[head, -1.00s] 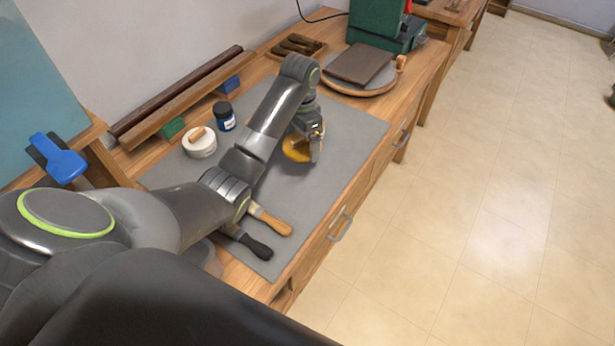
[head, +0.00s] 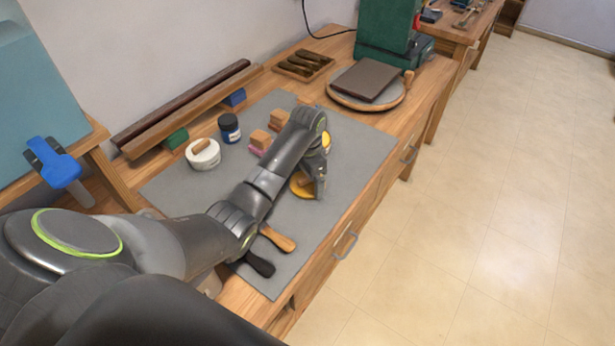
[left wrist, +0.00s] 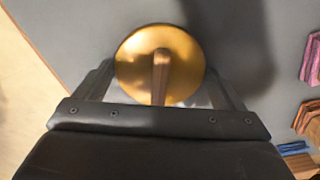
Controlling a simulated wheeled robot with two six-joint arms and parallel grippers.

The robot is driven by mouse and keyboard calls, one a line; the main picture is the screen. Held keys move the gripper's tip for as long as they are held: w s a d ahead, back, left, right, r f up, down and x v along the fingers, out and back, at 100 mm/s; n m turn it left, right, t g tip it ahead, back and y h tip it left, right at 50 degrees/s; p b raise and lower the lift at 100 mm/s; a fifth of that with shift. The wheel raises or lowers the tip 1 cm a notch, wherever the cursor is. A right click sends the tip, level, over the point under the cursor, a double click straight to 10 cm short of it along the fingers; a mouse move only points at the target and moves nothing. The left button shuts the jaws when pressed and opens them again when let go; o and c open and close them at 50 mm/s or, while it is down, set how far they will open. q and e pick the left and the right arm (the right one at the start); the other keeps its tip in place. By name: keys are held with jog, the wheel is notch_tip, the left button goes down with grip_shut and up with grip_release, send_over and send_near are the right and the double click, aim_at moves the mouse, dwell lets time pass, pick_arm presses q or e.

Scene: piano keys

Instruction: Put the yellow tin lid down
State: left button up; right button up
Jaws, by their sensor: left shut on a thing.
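The yellow tin lid (head: 301,186) is a round golden disc, low over the grey mat (head: 345,160) near its right edge. In the left wrist view the lid (left wrist: 135,62) shows a brown wooden handle across its middle. My left gripper (head: 316,188) is shut on the lid, with one finger on each side in the wrist view (left wrist: 160,78). I cannot tell whether the lid touches the mat. Another yellow round thing (head: 327,141) shows partly behind my left arm. My right gripper is out of view.
A white round tub (head: 203,155), a dark blue jar (head: 229,128) and wood-topped blocks (head: 261,139) stand on the mat's left part. Wooden-handled and black-handled tools (head: 277,238) lie near its front. A round board with a brown slab (head: 367,81) is behind.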

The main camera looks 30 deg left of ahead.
pick_arm(q)
jog(key=shift+f, duration=0.1)
jog(key=o, duration=0.7)
notch_tip(320, 180, up, 5)
jog(key=shift+f, duration=0.1)
notch_tip(320, 180, up, 6)
jog(key=p, duration=0.3)
jog(key=shift+p, duration=0.35)
jog(key=shift+r+p, duration=0.75)
jog(key=shift+p, duration=0.05)
